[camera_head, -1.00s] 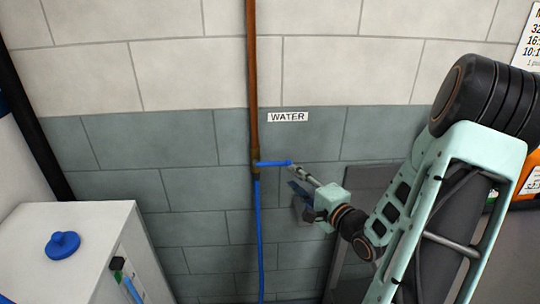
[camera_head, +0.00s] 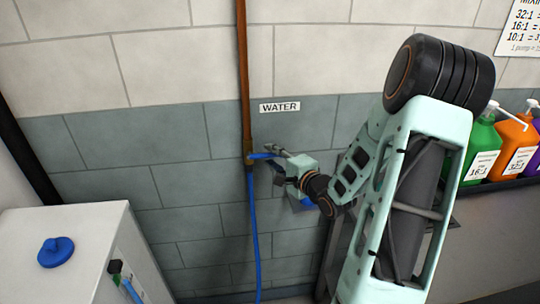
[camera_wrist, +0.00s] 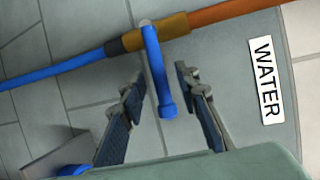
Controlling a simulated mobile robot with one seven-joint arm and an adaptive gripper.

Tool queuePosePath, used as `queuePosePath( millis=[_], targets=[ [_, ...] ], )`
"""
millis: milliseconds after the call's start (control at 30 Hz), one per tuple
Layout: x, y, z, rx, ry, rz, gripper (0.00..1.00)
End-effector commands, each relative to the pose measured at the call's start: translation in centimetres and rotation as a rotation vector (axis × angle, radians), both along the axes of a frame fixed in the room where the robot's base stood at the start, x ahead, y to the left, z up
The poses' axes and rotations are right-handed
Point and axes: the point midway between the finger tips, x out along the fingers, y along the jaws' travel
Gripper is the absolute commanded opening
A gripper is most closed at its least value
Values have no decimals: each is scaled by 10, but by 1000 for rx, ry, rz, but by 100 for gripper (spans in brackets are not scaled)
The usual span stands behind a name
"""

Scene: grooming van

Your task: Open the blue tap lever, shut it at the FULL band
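The blue tap lever (camera_head: 262,156) sticks out to the right from the brass valve (camera_head: 248,151) on the copper pipe, below the WATER label (camera_head: 280,107). In the wrist view the lever (camera_wrist: 157,72) lies between my two dark finger pads, with a gap on each side. My gripper (camera_wrist: 161,77) is open around the lever's outer part; in the head view my gripper (camera_head: 276,152) overlaps the lever's free end. A blue hose (camera_head: 255,230) runs down from the valve. No FULL band can be made out in either view.
A white tank (camera_head: 75,222) with a blue cap (camera_head: 56,251) stands at the lower left. Green (camera_head: 482,148) and orange (camera_head: 512,147) pump bottles stand on a shelf at the right. The tiled wall is close behind the valve.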

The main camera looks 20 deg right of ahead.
Motion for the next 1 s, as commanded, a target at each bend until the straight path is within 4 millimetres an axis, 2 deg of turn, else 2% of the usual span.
queuePosePath(
  millis=[133,433,467,733,1000],
  targets=[
    [12,2,-2,0,-1,1,30],
    [15,2,-3,0,0,0,30],
    [15,2,-3,0,0,0,28],
    [14,2,-2,0,0,0,0],
    [14,2,-2,0,0,0,0]
  ],
)
